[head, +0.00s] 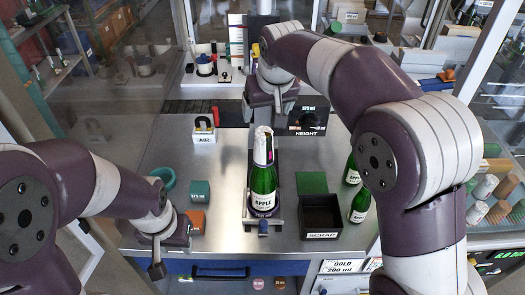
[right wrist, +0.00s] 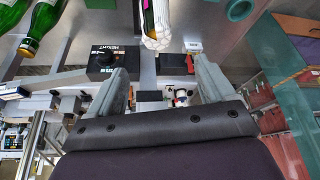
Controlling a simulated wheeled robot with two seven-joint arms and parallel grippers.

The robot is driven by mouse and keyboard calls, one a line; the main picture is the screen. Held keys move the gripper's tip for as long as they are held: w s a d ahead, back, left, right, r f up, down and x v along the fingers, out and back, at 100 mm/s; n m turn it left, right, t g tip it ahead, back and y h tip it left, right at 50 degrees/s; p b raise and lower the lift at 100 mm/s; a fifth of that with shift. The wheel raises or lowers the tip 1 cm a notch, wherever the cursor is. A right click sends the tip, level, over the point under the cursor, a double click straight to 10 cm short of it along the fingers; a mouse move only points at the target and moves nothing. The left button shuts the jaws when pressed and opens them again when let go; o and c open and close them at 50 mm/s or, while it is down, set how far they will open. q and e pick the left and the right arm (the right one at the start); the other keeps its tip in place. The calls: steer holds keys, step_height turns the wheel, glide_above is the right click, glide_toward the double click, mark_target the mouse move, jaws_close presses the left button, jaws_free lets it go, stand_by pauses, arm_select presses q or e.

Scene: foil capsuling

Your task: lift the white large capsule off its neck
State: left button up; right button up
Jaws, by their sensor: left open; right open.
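The white capsule (head: 263,146) sits over the neck of the upright green APPLE bottle (head: 263,188) in the cradle at the middle of the bench. It also shows at the top of the right wrist view as a white sleeve (right wrist: 157,28) with the bottle's green and gold beyond. My right gripper (head: 277,108) is open and empty, just behind and above the capsule in the head view. In the right wrist view its two fingers (right wrist: 162,90) are wide apart, with the capsule beyond their tips. My left gripper (head: 158,258) is open and empty at the bench's left front edge.
A black SCRAP bin (head: 321,215) stands right of the bottle, with a green mat (head: 311,182) behind it. Green bottles (head: 359,203) stand further right. The HEIGHT box (head: 307,124) is at the back.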

mark_target(264, 132)
steer(key=x, duration=0.5)
steer(key=p+x, duration=0.1)
steer(key=x, duration=0.1)
steer(key=shift+d+f, duration=0.3)
steer(key=shift+f, duration=0.15)
steer(key=f+p, duration=0.2)
steer(key=p, duration=0.1)
steer(key=shift+w+a+f, duration=0.1)
steer(key=shift+a+f, duration=0.1)
steer(key=shift+a, duration=0.05)
steer(key=shift+x, duration=1.15)
steer(key=shift+d+f, duration=0.15)
steer(key=shift+f, duration=0.1)
steer(key=c, duration=0.7)
steer(key=shift+r, duration=0.1)
steer(key=shift+c, duration=0.2)
